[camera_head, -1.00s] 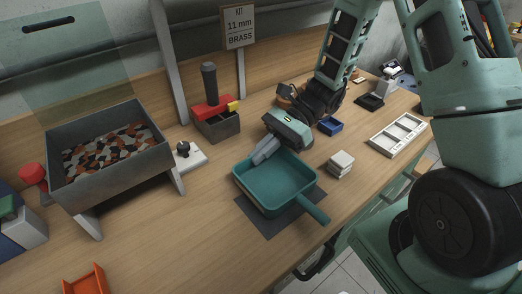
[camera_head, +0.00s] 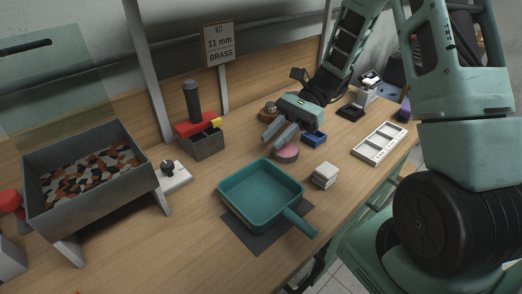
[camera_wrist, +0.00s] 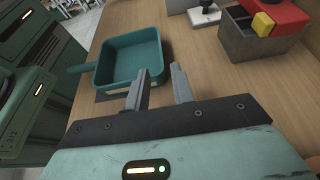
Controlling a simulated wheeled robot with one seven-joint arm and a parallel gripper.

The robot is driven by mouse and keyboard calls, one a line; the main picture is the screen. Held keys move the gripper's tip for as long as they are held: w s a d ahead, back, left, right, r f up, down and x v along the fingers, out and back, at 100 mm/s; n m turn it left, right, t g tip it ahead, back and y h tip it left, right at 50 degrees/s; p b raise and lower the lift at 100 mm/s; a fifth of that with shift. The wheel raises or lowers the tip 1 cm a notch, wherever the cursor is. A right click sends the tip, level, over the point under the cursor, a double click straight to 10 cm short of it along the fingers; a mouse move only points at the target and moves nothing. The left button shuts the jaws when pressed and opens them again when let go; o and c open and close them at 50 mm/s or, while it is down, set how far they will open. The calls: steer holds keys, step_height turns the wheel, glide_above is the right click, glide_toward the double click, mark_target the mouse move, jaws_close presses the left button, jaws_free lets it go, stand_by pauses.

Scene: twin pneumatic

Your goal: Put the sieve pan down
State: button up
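The teal sieve pan (camera_head: 262,192) sits on a dark grey mat (camera_head: 258,240) on the wooden bench, its handle pointing toward the front right. It also shows in the wrist view (camera_wrist: 128,58). My gripper (camera_head: 275,136) is behind the pan and apart from it, above the bench near a pink round object. In the wrist view its two fingers (camera_wrist: 160,88) stand apart with nothing between them, and the pan lies beyond them.
A grey hopper of coloured chips (camera_head: 95,185) stands at left. A grey box with red and yellow parts (camera_head: 205,145) is behind the pan. White blocks (camera_head: 325,174), a pink round piece (camera_head: 287,154), a blue tray (camera_head: 314,139) and a white slotted tray (camera_head: 380,143) lie to the right.

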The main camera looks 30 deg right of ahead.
steer(key=shift+w+d+r, duration=0.15)
steer(key=shift+d+r, duration=0.15)
steer(key=shift+d, duration=0.35)
steer(key=s+a+n+g+h, duration=0.1)
steer(key=a+n, duration=0.1)
steer(key=s+a+r+n+g+h, duration=0.1)
steer(key=s+a+n, duration=0.1)
steer(key=a, duration=0.1)
steer(key=s+a+n+h, duration=0.1)
steer(key=s+a+h, duration=0.1)
steer(key=shift+a+r+n+g, duration=0.15)
steer(key=shift+r+n+g, duration=0.1)
steer(key=shift+n+g, duration=0.15)
steer(key=s+a+n+h, duration=0.1)
steer(key=s+n, duration=0.1)
steer(key=s+a+n+h, duration=0.1)
steer(key=a+n+h, duration=0.1)
steer(key=shift+s+a+r, duration=0.15)
steer(key=shift+s+a, duration=0.1)
steer(key=shift+s, duration=0.1)
steer(key=s+a+r+n+t+h, duration=0.1)
steer(key=s+a+n+t+h, duration=0.4)
steer(key=s+n, duration=0.4)
steer(key=a+n, duration=0.1)
steer(key=n, duration=0.3)
steer(key=shift+s+n+h, duration=0.2)
steer(key=shift+n+h, duration=0.1)
steer(key=shift+r, duration=0.1)
